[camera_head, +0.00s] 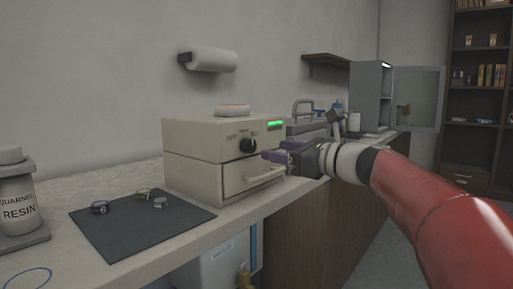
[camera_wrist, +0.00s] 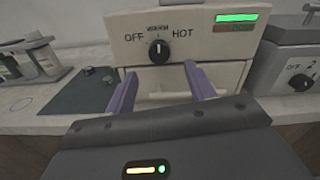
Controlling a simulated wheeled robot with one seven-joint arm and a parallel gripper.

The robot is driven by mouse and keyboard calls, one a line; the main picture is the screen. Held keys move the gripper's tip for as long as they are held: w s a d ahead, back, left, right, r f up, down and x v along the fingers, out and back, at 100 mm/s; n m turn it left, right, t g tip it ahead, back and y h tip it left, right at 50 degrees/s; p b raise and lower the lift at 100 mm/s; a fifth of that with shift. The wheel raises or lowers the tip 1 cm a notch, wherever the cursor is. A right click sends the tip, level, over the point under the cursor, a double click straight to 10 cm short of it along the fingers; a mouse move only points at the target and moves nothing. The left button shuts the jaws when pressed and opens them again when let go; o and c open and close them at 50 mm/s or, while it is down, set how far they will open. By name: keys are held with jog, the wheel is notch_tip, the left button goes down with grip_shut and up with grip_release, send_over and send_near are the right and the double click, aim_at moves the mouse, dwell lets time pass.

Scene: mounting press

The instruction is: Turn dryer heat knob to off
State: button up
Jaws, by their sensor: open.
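The dryer is a beige box (camera_head: 190,139) on the counter, with a drawer and a bar handle below its front panel. Its black heat knob (camera_head: 248,146) also shows in the wrist view (camera_wrist: 159,51), between the labels OFF on the left and HOT on the right. The knob's white mark points about straight up, to the small middle label. A green bar (camera_wrist: 237,17) is lit at the panel's upper right. My gripper (camera_head: 266,155) is open and empty in front of the panel. In the wrist view its purple fingers (camera_wrist: 160,78) stand apart, below and either side of the knob, not touching it.
A dark mat (camera_head: 140,225) with several small rings lies left of the dryer. A resin jar (camera_head: 17,205) stands at far left. In the wrist view, a grey machine with a knob (camera_wrist: 298,82) stands close on the right. A wall cabinet (camera_head: 418,98) hangs open behind.

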aim_at(252, 146)
jog(key=x, duration=0.7)
jog(key=shift+w+a+p, duration=0.1)
jog(key=shift+a+p, duration=0.15)
jog(key=shift+p, duration=0.15)
jog(key=c, duration=1)
jog(key=shift+o, duration=0.2)
jog(key=shift+f, duration=0.1)
jog(key=n+b, duration=0.4)
jog(key=n, duration=0.1)
jog(key=shift+f+n, duration=0.1)
jog(key=shift+n, duration=0.3)
jog(key=n+b, duration=0.3)
jog(key=n, duration=0.3)
